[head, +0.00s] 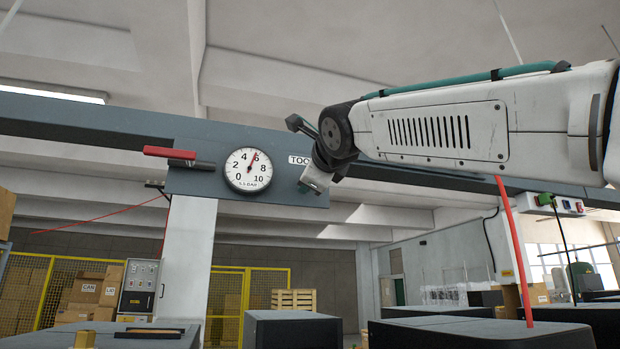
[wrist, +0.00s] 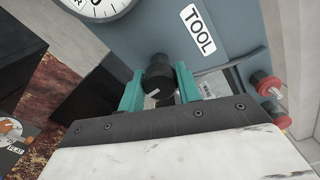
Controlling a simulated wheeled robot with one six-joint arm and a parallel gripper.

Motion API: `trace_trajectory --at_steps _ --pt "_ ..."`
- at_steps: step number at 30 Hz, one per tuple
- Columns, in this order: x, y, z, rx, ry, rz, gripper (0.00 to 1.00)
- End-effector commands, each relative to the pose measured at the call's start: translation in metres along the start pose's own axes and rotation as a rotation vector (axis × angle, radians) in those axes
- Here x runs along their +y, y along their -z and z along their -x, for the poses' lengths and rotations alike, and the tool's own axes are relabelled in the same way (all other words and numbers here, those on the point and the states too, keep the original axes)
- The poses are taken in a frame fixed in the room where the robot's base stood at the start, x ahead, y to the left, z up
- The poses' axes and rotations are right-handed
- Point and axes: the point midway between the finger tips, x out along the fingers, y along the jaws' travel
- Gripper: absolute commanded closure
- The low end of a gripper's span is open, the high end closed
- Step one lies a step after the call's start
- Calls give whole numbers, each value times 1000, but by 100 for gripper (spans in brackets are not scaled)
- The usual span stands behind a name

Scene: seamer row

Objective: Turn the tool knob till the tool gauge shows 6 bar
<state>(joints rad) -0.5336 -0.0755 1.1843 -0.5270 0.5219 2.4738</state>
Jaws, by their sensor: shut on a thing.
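The round white gauge (head: 248,169) is on the grey panel (head: 210,186). Its red needle points up and slightly right, close to the 6 mark; I cannot read it more finely. The gauge's lower edge also shows in the wrist view (wrist: 97,8). The black tool knob (wrist: 157,66) stands out from the panel below the TOOL label (wrist: 197,30). My gripper (wrist: 159,78) has its teal fingers on both sides of the knob and is shut on it. In the head view my wrist hides the knob and part of the label (head: 298,160).
A red-handled lever (head: 169,152) sticks out left of the gauge. Two red-and-black fittings (wrist: 268,88) are right of my gripper in the wrist view. Dark box-shaped machines (head: 292,328) stand below the panel.

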Motion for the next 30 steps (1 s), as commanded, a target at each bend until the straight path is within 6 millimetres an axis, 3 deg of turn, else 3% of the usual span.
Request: trace_trajectory --at_steps 14,15,17,26,30 --pt "2 1 -1 3 -4 -14 89" --pt "2 1 -1 3 -4 -14 58" --pt "2 1 -1 2 -4 -13 45" --pt "0 0 2 0 -1 -13 45" --pt "0 -1 17 -2 -1 -13 45"
